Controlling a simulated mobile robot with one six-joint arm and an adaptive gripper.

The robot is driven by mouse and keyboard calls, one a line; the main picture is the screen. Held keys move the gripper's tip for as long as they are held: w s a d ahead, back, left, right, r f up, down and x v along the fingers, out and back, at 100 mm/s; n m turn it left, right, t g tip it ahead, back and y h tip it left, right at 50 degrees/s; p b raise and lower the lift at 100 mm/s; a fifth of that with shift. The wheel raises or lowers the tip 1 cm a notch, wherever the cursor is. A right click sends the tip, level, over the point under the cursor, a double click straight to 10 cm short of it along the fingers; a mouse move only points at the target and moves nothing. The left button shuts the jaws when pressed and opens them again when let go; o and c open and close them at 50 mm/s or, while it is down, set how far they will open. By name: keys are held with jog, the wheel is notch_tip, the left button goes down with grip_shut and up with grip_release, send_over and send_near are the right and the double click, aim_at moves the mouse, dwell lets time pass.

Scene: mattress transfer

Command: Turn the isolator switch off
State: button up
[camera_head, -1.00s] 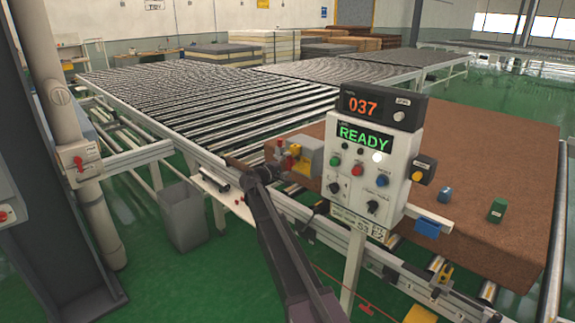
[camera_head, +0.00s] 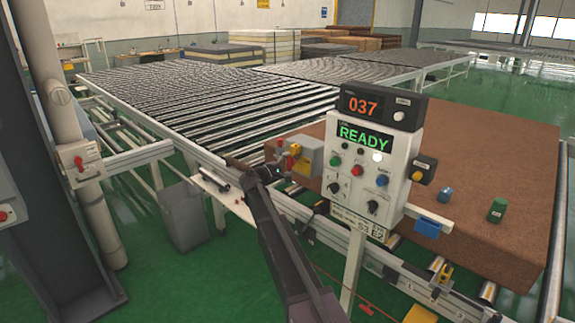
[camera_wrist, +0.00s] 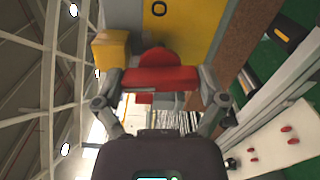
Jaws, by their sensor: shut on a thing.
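The isolator switch (camera_head: 309,156) is a grey box with a yellow front and a red handle, beside the roller conveyor in the head view. In the wrist view its yellow plate (camera_wrist: 190,30) bears a black "O" mark. The red handle (camera_wrist: 160,78) lies crosswise in that picture, between my two fingers. My gripper (camera_wrist: 159,82) is shut on this handle. In the head view my gripper (camera_head: 278,168) is small and partly hidden at the switch, with my dark arm reaching up to it.
A control panel (camera_head: 396,160) showing READY and 037 stands right of my arm. A large brown mattress (camera_head: 480,160) lies behind it. A grey bin (camera_head: 183,215) stands on the green floor at left. Another red switch box (camera_head: 80,163) is on the left post.

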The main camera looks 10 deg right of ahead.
jog(key=n, duration=0.7)
jog(key=shift+n, duration=0.4)
jog(key=n, duration=0.4)
jog(key=shift+n, duration=0.3)
jog(key=shift+s+n, duration=0.1)
jog(key=shift+n, duration=1.8)
jog(key=o, duration=0.8)
jog(key=shift+f, duration=0.1)
jog(key=shift+v, duration=6)
jog(key=shift+d, duration=0.1)
